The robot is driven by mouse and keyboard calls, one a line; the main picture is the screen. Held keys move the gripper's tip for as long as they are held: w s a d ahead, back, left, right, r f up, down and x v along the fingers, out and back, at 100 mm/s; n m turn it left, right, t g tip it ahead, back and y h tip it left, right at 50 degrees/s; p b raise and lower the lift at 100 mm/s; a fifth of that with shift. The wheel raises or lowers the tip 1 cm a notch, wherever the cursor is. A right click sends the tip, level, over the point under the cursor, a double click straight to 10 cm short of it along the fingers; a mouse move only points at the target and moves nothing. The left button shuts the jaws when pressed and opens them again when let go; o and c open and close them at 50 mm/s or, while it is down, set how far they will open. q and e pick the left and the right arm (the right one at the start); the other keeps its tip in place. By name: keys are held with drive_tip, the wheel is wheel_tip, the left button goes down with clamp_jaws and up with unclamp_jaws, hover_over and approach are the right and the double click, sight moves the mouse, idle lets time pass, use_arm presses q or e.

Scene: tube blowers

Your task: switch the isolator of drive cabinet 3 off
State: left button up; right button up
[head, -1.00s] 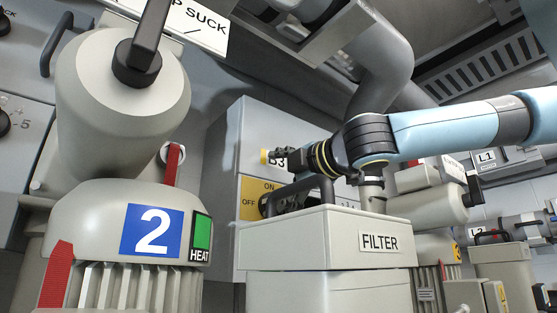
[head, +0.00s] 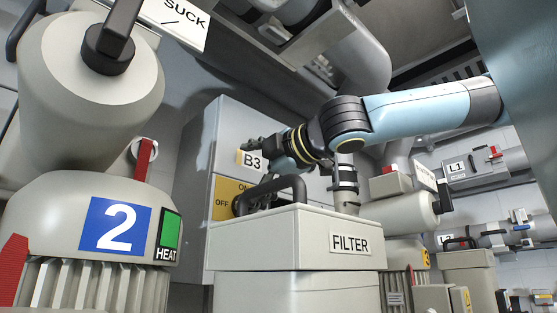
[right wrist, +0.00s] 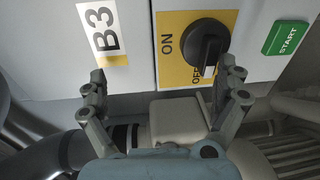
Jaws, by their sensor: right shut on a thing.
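The isolator knob (right wrist: 203,48) is black and sits on a yellow plate (right wrist: 230,25) marked ON and OFF. Its bar runs roughly toward OFF. The plate also shows in the head view (head: 224,190), on the grey drive cabinet (head: 203,140) labelled B3 (head: 252,161). My right gripper (right wrist: 168,78) is at the cabinet front and shut on the knob. One fingertip overlaps the knob's lower right edge, the other lies over the edge of the B3 label, and the exact contact is unclear. In the head view the filter's handle partly hides the knob. My left gripper is not in view.
The filter box (head: 255,234) with its black handle (head: 284,187) stands in front of the cabinet, below my right arm. Blower 2 (head: 70,210) stands at the left. A green START button (right wrist: 286,38) lies right of the plate in the right wrist view.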

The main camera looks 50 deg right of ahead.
drive_tip(key=s, duration=0.1)
drive_tip(key=s+a, duration=0.1)
drive_tip(key=s+r+b, duration=0.1)
drive_tip(key=s, duration=0.1)
drive_tip(key=shift+a, duration=0.2)
drive_tip(key=shift+c, duration=0.2)
drive_tip(key=s+b, duration=0.4)
drive_tip(key=s, duration=0.4)
drive_tip(key=shift+a+f, duration=0.25)
drive_tip(key=shift+a, duration=0.05)
idle(0.4)
